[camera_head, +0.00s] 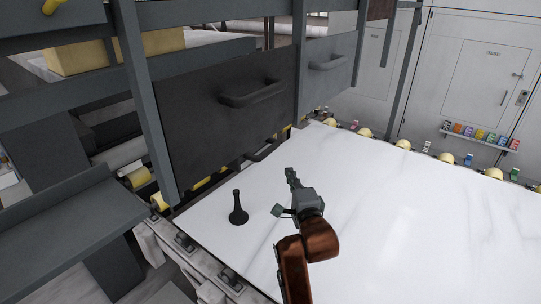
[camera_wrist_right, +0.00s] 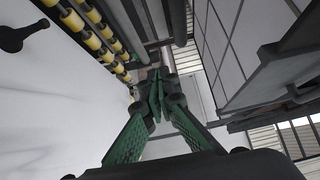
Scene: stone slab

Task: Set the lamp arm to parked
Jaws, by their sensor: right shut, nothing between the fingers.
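A small dark upright piece (camera_head: 237,210) with a wide round base and a thin neck stands on the white slab, left of my right gripper. Its dark shape also shows at the upper left of the right wrist view (camera_wrist_right: 18,38). I cannot tell whether it is the lamp arm; no other clear lamp arm shows. My right gripper (camera_head: 291,177) is above the slab, apart from the dark piece. In the right wrist view its green-padded fingers (camera_wrist_right: 157,97) are closed together with nothing between them. My left gripper is not in view.
The white stone slab (camera_head: 380,220) is broad and mostly clear. Yellow rollers (camera_head: 403,144) line its far edge. A dark drawer front with a handle (camera_head: 253,93) stands behind it on a grey frame. A shelf of small coloured items (camera_head: 480,136) hangs on the far wall.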

